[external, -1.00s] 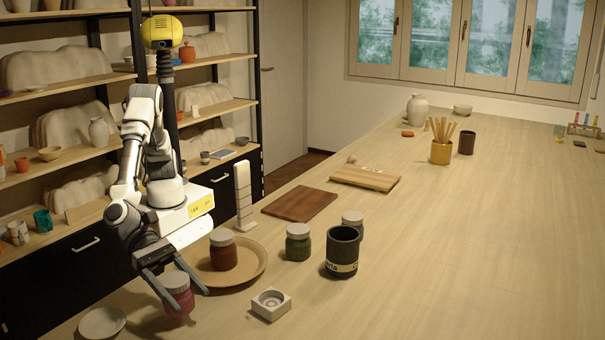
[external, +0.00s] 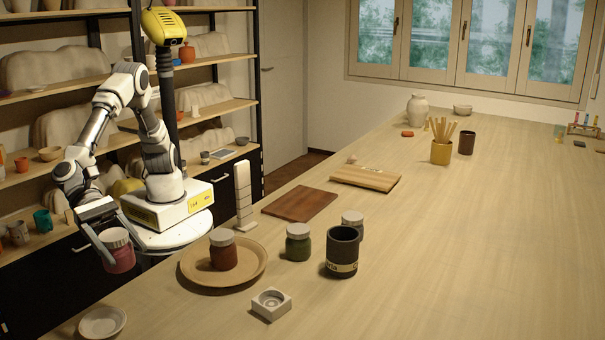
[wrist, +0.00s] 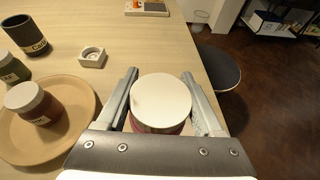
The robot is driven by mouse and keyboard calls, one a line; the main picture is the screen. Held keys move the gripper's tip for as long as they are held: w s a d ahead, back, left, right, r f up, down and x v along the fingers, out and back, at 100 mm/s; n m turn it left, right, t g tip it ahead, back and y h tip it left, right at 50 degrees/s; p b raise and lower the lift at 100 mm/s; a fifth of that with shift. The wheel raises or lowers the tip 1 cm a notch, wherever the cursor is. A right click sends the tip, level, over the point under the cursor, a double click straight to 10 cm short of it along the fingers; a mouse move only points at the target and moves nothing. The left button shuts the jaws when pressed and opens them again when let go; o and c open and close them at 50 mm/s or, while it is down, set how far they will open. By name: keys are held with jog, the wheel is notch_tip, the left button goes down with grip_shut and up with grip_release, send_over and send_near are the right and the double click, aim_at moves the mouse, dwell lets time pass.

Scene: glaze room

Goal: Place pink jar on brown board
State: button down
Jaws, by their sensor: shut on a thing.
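The pink jar (external: 118,257) with its whitish lid is held between the fingers of my gripper (external: 110,246), up in the air off the table's left edge. In the wrist view the round lid (wrist: 161,100) fills the gap between the two fingers (wrist: 162,95), and the lid hides most of the jar body. The brown board (external: 299,204) lies flat on the table, bare on top, to the right of my base and the white tower. The board is not in the wrist view.
A tan plate (external: 190,272) carries a brown jar (external: 223,254). A green jar (external: 298,247), a grey-lidded jar (external: 352,222) and a dark canister (external: 342,255) stand before the board. A white tower (external: 243,197) stands left of it; a lighter striped board (external: 365,177) lies behind.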

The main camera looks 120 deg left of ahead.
notch_tip(320, 180, up, 6)
jog(key=shift+f, duration=0.15)
jog(key=w+a+n+y, duration=0.25)
jog(key=w+a, duration=0.45)
jog(key=a, duration=0.6)
jog(key=n+g+y+p, duration=0.1)
jog(key=n+g+y, duration=0.5)
jog(key=n+y, duration=0.4)
send_over(308, 200)
notch_tip(308, 200, down, 15)
jog(key=shift+w+f+b, duration=0.1)
jog(key=shift+b, duration=1.15)
